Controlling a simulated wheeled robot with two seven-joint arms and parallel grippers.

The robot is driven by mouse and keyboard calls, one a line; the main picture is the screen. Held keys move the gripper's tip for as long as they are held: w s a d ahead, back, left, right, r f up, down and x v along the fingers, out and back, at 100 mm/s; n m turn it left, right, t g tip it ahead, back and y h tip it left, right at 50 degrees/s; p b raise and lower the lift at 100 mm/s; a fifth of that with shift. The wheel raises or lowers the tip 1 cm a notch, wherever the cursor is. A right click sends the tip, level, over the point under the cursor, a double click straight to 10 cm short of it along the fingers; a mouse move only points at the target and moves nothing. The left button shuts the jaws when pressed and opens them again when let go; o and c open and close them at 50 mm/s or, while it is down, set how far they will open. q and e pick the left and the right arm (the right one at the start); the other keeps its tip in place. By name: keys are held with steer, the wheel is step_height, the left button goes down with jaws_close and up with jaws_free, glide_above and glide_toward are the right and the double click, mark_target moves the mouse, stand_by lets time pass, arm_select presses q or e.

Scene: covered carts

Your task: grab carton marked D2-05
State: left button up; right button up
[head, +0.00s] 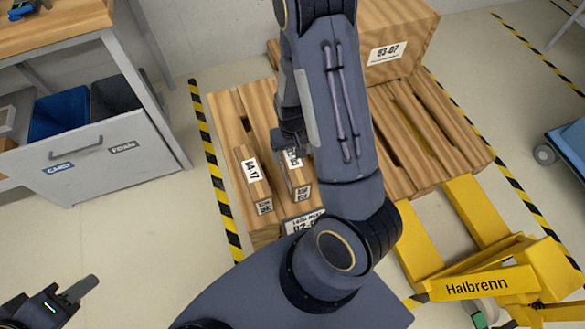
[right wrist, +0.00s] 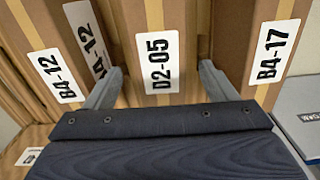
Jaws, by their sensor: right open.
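Carton D2-05 (right wrist: 158,60) stands upright in the middle of the right wrist view. My right gripper (right wrist: 160,82) is open, with one finger on each side of this carton; I cannot tell if they touch it. In the head view a carton (head: 300,182) next to carton B4-17 (head: 250,172) sits under my right gripper (head: 291,142), its top label partly hidden; it appears to be D2-05. B4-17 also shows at the right of the right wrist view (right wrist: 270,50). My left gripper (head: 72,296) is at the lower left, away from the cartons; its jaw opening is unclear.
Cartons marked B4-12 (right wrist: 58,75) and, partly hidden, "A-12" (right wrist: 90,40) stand left of D2-05 in the right wrist view. A large box 03-07 (head: 400,45) sits behind on the wooden pallet (head: 228,112). A yellow pallet jack (head: 480,285) is at right, a grey cabinet (head: 110,160) at left.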

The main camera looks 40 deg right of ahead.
mark_target(292, 157)
step_height(292, 157, down, 5)
steer(key=shift+s+f+b, duration=0.15)
steer(key=shift+b, duration=0.45)
steer(key=c, duration=1.6)
